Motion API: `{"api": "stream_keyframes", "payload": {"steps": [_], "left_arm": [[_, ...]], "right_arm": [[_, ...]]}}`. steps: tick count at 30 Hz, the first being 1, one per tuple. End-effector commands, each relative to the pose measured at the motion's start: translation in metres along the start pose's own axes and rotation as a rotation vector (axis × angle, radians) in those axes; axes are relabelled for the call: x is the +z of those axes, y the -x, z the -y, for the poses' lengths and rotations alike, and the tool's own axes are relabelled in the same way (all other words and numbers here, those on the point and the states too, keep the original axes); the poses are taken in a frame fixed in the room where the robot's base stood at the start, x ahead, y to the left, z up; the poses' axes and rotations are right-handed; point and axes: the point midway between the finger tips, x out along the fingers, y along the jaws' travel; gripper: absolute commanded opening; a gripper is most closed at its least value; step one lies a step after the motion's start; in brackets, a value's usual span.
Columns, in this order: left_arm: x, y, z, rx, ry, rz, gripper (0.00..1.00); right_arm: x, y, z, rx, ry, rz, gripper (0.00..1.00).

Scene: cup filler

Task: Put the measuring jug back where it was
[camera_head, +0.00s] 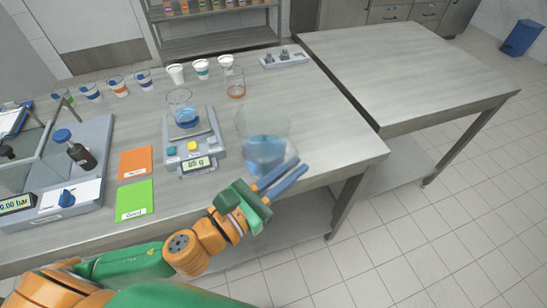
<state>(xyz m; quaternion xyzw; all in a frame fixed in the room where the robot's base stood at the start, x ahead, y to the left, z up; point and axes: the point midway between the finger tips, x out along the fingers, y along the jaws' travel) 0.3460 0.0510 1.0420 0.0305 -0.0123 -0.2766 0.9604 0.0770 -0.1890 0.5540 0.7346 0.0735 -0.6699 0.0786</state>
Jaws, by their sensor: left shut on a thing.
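The measuring jug (262,126) is a large clear vessel with blue liquid in its lower part. It is near the table's front right, beside the scale. My left gripper (280,176), green with blue fingers, is shut on the jug near its lower part. The jug looks upright; I cannot tell whether its base touches the table. My right gripper is not in view.
A clear cup (184,110) with blue liquid stands on the scale (205,141), whose display reads 85 g. Orange (136,162) and green (134,200) cards lie left of it. Several cups line the back. The table (330,130) is clear right of the jug.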

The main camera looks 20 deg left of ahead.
Motion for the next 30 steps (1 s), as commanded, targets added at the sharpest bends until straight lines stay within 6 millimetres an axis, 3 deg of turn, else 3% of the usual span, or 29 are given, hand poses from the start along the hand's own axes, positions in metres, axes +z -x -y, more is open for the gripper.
{"api": "stream_keyframes", "payload": {"steps": [6,17,30], "left_arm": [[-0.031,-0.017,-0.030,0.002,-0.012,0.008,0.00],[-0.055,-0.040,-0.072,0.005,-0.012,0.009,0.00],[-0.112,-0.064,-0.115,0.002,0.002,0.001,0.00]], "right_arm": [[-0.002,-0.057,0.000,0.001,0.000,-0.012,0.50],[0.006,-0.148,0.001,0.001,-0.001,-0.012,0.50],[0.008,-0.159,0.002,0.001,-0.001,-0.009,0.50]]}}
